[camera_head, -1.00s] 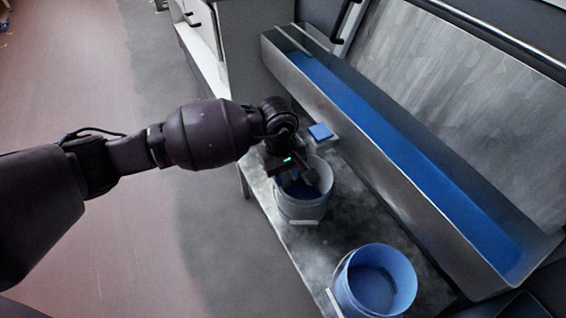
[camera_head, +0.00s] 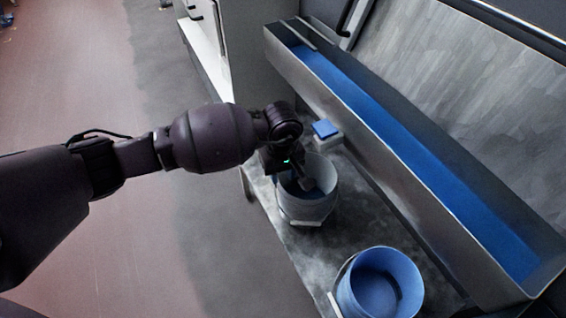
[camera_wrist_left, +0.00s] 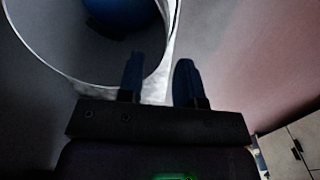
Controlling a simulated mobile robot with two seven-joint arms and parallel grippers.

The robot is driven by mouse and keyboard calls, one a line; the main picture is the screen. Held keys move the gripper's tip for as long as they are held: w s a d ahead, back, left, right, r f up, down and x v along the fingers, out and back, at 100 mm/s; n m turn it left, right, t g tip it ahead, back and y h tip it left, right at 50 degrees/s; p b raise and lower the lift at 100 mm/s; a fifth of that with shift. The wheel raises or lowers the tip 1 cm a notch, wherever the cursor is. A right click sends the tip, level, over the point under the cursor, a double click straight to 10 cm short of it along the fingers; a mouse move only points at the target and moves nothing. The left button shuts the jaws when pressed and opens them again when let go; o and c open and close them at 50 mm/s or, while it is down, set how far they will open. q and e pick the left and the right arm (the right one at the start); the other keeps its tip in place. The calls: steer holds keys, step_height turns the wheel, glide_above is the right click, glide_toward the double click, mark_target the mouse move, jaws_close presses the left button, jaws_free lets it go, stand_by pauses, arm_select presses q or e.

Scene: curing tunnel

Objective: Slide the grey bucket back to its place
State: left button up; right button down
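The grey bucket (camera_head: 308,208) stands upright on the metal bench beside the trough, with something blue low inside it. My left gripper (camera_head: 301,184) is at its near rim, pointing down. In the left wrist view the bucket's rim (camera_wrist_left: 52,66) curves across the upper left. The left gripper (camera_wrist_left: 160,80) shows two dark fingers apart there, one over the bucket's inside and one outside the wall, with a gap between them. I cannot tell whether either finger touches the wall. My right gripper is not in view.
A blue-lined bucket (camera_head: 400,268) stands closer on the same bench (camera_head: 335,238). A small pale box with a blue top (camera_head: 326,130) sits behind the grey bucket. A long metal trough (camera_head: 385,170) holding blue material runs along the right. Floor is open at left.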

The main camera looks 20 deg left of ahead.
arm_select(q)
step_height(320, 180, down, 6)
steer(key=b, duration=0.1)
steer(key=shift+f+b, duration=0.15)
steer(key=shift+b, duration=0.25)
jaws_close()
stand_by(1.3)
